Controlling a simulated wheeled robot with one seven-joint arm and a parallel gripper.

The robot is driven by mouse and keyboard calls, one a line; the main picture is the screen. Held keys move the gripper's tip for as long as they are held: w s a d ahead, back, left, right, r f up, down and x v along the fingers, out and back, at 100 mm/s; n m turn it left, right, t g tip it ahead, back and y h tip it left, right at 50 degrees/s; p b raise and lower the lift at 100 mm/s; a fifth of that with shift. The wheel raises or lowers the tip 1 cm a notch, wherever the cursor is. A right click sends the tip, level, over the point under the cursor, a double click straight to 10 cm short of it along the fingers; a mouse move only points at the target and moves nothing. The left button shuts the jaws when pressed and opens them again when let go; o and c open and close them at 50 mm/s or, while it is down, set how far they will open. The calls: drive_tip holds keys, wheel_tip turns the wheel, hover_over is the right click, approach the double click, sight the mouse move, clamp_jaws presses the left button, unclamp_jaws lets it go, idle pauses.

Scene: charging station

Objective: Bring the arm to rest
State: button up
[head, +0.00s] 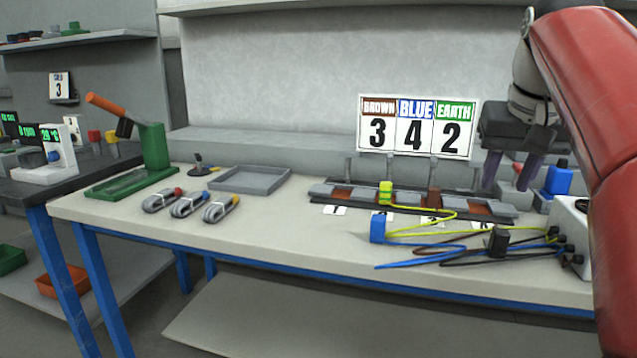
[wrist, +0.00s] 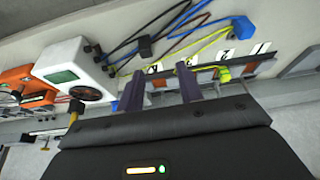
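My red arm (head: 590,90) comes in from the right side of the head view and hides part of the bench's right end. My gripper (head: 508,182) hangs over the back right of the bench with its two purple fingers pointing down. It is also in the wrist view (wrist: 161,70), where the fingers stand apart with nothing held between them. The gripper is open and clear of the terminal rail (head: 350,192), to the right of the sign.
A sign (head: 416,127) reads brown 3, blue 4, earth 2. Yellow, blue and black leads (head: 440,250) lie at the bench's front right, beside a white box (head: 572,222). A grey tray (head: 250,180), several cable bundles (head: 188,203) and a green lever press (head: 153,147) stand left.

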drive_tip(key=s+a+f+n, duration=0.1)
drive_tip(key=s+a+f, duration=0.3)
drive_tip(key=f, duration=0.5)
drive_tip(key=s+a+f+n, duration=0.1)
drive_tip(key=s+a+f, duration=0.3)
drive_tip(key=s+f, duration=0.3)
drive_tip(key=s+a+f+t+y, duration=0.1)
drive_tip(key=s+a+f, duration=0.3)
drive_tip(key=f, duration=0.8)
drive_tip(key=shift+s+n, duration=0.4)
drive_tip(key=shift+s, duration=0.35)
